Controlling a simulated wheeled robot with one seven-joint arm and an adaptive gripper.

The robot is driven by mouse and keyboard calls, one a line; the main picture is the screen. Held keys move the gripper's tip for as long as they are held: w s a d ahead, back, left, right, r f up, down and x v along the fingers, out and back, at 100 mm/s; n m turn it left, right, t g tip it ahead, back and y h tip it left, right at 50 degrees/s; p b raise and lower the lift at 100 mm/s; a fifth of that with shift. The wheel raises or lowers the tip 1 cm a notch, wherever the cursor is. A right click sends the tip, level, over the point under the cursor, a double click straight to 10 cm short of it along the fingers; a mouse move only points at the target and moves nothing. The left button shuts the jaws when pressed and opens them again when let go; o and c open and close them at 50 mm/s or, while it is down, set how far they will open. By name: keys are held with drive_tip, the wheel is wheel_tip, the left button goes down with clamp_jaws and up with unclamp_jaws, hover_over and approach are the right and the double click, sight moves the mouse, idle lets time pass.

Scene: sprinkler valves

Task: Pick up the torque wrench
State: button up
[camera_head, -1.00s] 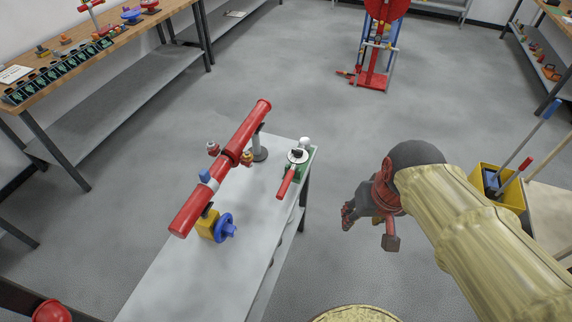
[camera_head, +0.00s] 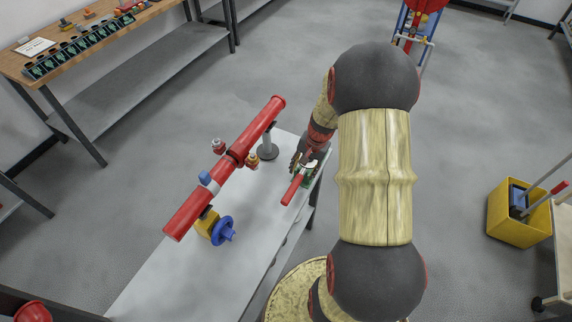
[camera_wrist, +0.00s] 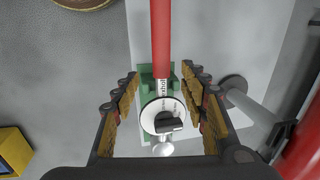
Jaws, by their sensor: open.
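The torque wrench has a red handle (camera_head: 293,188) and a round white dial head with a black knob. It rests on a green holder (camera_wrist: 147,80) at the right edge of the grey table (camera_head: 165,285). In the wrist view the dial head (camera_wrist: 152,112) lies between my fingers and the red handle (camera_wrist: 160,35) runs up out of the picture. My gripper (camera_wrist: 163,100) is open, with fingers on both sides of the wrench, apart from it. In the head view my gripper (camera_head: 302,162) is over the wrench head and partly hides it.
A red pipe (camera_head: 225,168) on a grey stand (camera_head: 267,152) and a yellow valve with a blue handwheel (camera_head: 223,230) are left of the wrench. A yellow bucket (camera_head: 515,218) stands on the floor at right. A wooden workbench (camera_head: 75,50) is at the back left.

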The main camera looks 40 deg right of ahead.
sight(300, 176)
drive_tip(key=shift+d+f, duration=0.1)
drive_tip(key=shift+f, duration=0.45)
drive_tip(key=f, duration=0.2)
drive_tip(key=w+f+b, duration=0.1)
drive_tip(key=f, duration=0.1)
drive_tip(key=f+b, duration=0.1)
drive_tip(key=f, duration=0.1)
drive_tip(key=shift+w+a+f, duration=0.2)
drive_tip(key=shift+w+f, duration=0.05)
drive_tip(key=shift+w, duration=0.1)
drive_tip(key=shift+c, duration=1.2)
clamp_jaws()
drive_tip(key=shift+r, duration=0.1)
